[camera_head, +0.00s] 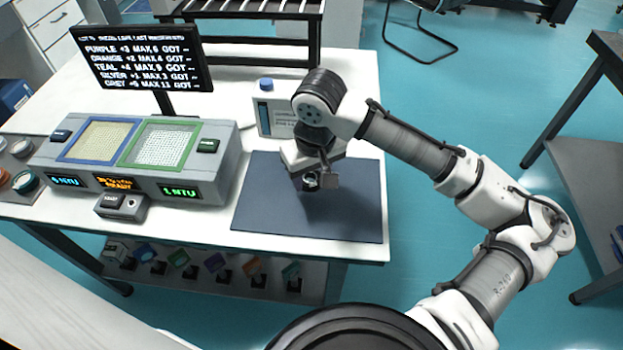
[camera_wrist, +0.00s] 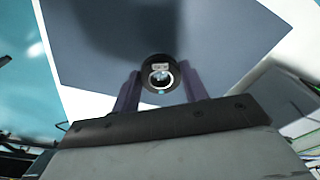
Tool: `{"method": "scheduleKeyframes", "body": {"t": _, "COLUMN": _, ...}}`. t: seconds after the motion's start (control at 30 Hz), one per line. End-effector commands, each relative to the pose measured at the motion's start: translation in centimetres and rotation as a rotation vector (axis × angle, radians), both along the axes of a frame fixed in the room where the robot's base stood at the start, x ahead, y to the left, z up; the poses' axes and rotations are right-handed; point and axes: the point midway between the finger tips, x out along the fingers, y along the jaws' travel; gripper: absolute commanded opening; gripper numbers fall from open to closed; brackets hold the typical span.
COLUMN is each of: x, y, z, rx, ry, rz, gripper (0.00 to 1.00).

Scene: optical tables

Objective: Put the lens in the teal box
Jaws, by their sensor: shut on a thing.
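My gripper (camera_head: 311,182) is above the dark blue-grey mat (camera_head: 270,215) on the white table. It is shut on a small dark round piece with a pale ring at its middle, which looks like the lens (camera_wrist: 160,74). In the wrist view the two purple-grey fingers (camera_wrist: 160,92) stand on either side of it. In the head view the held piece is small and partly hidden by the gripper. I cannot make out a teal box for certain in either view.
A grey instrument with two framed panels (camera_head: 135,155) stands left of the mat. A black rack (camera_head: 255,30) is at the back. Several coloured items sit on a shelf (camera_head: 215,285) below. The mat's front is clear.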

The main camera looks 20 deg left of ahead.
Motion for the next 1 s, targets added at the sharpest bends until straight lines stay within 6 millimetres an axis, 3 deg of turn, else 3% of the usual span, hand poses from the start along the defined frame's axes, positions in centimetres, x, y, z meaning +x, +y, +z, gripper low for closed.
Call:
{"method": "scheduleKeyframes", "body": {"t": 0.17, "x": 0.0, "y": 0.0, "z": -2.0, "rx": 0.001, "ry": 0.000, "rz": -0.001, "gripper": 0.21}}
{"method": "scheduleKeyframes", "body": {"t": 0.57, "x": 0.0, "y": 0.0, "z": -2.6, "rx": 0.001, "ry": 0.000, "rz": -0.001, "gripper": 0.21}}
{"method": "scheduleKeyframes", "body": {"t": 0.6, "x": 0.0, "y": 0.0, "z": -2.5, "rx": 0.001, "ry": -0.001, "rz": -0.001, "gripper": 0.46}}
{"method": "scheduleKeyframes", "body": {"t": 0.73, "x": 0.0, "y": 0.0, "z": -2.5, "rx": 0.001, "ry": -0.001, "rz": -0.001, "gripper": 0.63}}
{"method": "scheduleKeyframes", "body": {"t": 1.0, "x": 0.0, "y": 0.0, "z": -2.4, "rx": 0.001, "ry": -0.001, "rz": -0.001, "gripper": 0.66}}
